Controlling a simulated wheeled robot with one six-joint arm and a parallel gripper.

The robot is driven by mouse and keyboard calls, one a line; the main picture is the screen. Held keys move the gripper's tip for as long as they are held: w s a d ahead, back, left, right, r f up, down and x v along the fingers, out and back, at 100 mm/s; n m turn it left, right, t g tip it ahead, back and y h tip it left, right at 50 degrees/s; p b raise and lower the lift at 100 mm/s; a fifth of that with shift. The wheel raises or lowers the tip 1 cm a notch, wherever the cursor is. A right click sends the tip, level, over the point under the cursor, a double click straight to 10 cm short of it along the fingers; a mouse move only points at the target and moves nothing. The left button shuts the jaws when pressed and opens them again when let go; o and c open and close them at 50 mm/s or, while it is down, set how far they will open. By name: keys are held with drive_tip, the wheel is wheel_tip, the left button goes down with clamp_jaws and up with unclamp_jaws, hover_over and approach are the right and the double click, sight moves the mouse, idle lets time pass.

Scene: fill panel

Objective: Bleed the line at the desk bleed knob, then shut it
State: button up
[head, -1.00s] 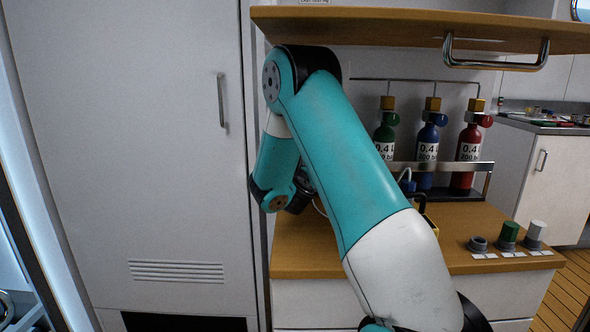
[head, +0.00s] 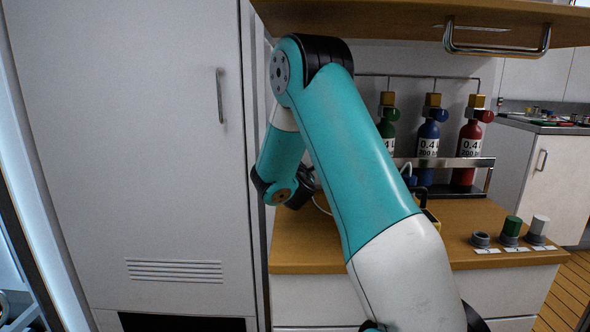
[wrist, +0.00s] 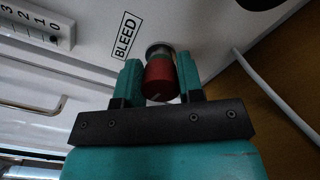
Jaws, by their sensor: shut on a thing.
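In the wrist view, a red knob (wrist: 158,80) sits on a metal stem on a white panel (wrist: 95,30), beside a label reading BLEED (wrist: 126,36). My gripper (wrist: 158,78) has its two teal fingers on either side of the knob and is shut on it. A short white line shows on the knob's face. In the head view, my arm blocks the sight of the gripper and the bleed knob.
A numbered scale (wrist: 35,25) is at the wrist view's upper left. Green, blue (head: 428,140) and red (head: 470,140) cylinders stand in a rack on the wooden desk (head: 440,215). A wooden shelf (head: 400,22) hangs above; a tall cabinet (head: 130,150) stands left.

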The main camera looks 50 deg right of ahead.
drive_tip(key=m+b, duration=0.1)
drive_tip(key=m, duration=0.2)
drive_tip(key=shift+s+f+m+b, duration=0.1)
drive_tip(key=shift+f+m+b, duration=0.1)
drive_tip(key=shift+m+b, duration=0.15)
drive_tip(key=m+b, duration=0.2)
drive_tip(key=m, duration=0.1)
drive_tip(key=shift+f+m, duration=0.1)
drive_tip(key=shift+m, duration=0.25)
drive_tip(key=m+b, duration=0.3)
drive_tip(key=m, duration=0.1)
drive_tip(key=shift+m+b, duration=0.75)
drive_tip(key=shift+m, duration=0.15)
drive_tip(key=o, duration=0.9)
